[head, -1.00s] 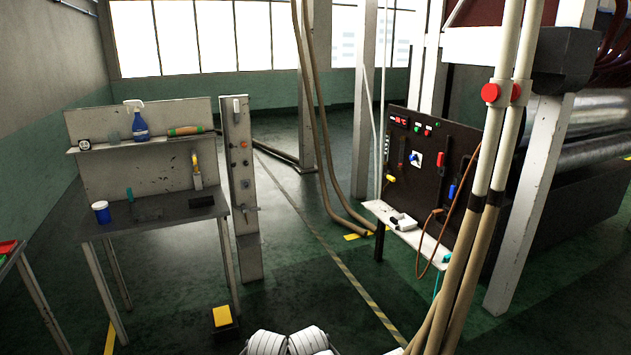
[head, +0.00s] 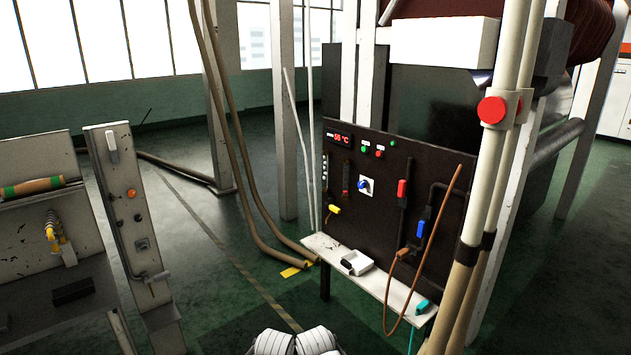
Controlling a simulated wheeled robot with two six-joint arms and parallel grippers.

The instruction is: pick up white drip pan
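A small white pan-like object (head: 358,262) rests on the narrow white shelf (head: 335,250) below the black control panel, right of the middle in the head view. It has a dark part at its left end, and I cannot make out its inside clearly. It appears to be the white drip pan. Neither of my grippers shows; only white rounded parts of my own body are at the bottom edge, apart from the shelf.
The black control panel (head: 335,180) has handles, knobs and a brown hose (head: 391,290) hanging in front of the shelf. A teal-handled item (head: 422,307) lies at the shelf's right end. Thick tan pipes (head: 480,215) stand at right. A workbench (head: 60,270) is at left. Floor before the shelf looks clear.

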